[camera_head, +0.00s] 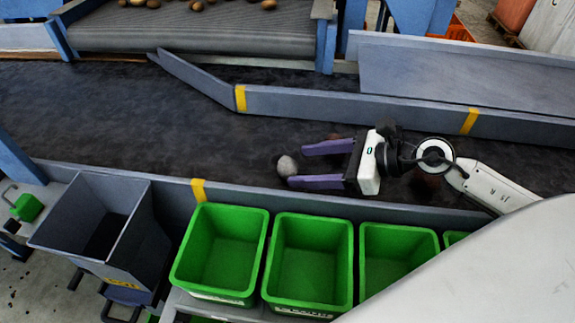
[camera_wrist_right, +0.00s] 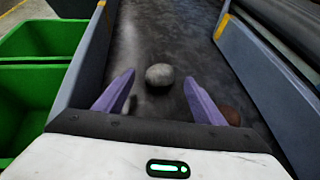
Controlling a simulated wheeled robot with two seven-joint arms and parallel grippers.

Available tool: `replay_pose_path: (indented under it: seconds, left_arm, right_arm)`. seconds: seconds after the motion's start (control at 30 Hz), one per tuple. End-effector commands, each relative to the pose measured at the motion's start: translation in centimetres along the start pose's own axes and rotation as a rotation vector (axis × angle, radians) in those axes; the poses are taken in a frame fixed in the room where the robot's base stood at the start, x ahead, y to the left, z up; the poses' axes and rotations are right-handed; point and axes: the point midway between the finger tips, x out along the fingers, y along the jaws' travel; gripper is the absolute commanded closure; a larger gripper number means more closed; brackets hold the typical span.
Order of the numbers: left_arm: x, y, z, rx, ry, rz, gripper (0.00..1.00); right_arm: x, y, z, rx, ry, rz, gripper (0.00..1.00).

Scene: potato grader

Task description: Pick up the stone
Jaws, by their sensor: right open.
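The grey stone (camera_head: 287,166) lies on the dark conveyor belt (camera_head: 130,115), towards its near side wall. It also shows in the right wrist view (camera_wrist_right: 160,75), ahead of and between the fingertips. My right gripper (camera_head: 296,166) comes in from the right, low over the belt, with its two purple fingers apart and nothing between them. Its fingertips are right beside the stone in the head view; whether they touch it I cannot tell. In the right wrist view my right gripper (camera_wrist_right: 162,82) is open. My left gripper is in neither view.
A brown potato (camera_wrist_right: 231,116) lies beside the right-hand finger in the wrist view. Side walls (camera_head: 330,107) bound the belt. Green crates (camera_head: 309,262) and a grey bin (camera_head: 95,222) stand along the near side. A roller belt (camera_head: 195,32) with several potatoes is at the back.

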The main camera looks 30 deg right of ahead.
Motion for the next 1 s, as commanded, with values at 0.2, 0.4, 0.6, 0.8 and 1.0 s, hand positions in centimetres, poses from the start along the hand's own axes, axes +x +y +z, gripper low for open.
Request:
replay_pose_path:
  seconds: [0.2,0.4,0.6,0.8,1.0]
  left_arm:
    - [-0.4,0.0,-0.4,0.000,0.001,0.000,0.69]
    - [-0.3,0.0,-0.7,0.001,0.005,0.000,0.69]
    - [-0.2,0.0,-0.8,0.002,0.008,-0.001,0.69]
    - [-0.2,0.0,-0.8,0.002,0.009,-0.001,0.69]
    - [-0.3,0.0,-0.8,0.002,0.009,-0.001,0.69]
  right_arm:
    - [2.8,-0.2,0.0,0.001,-0.003,-0.001,0.37]
    - [3.5,-0.1,-0.1,-0.001,0.000,0.000,0.37]
    - [3.5,-0.1,-0.1,-0.001,0.000,0.000,0.47]
    - [3.5,-0.1,-0.1,-0.001,0.000,0.000,0.80]
    - [3.4,-0.1,-0.1,-0.001,-0.001,-0.001,0.83]
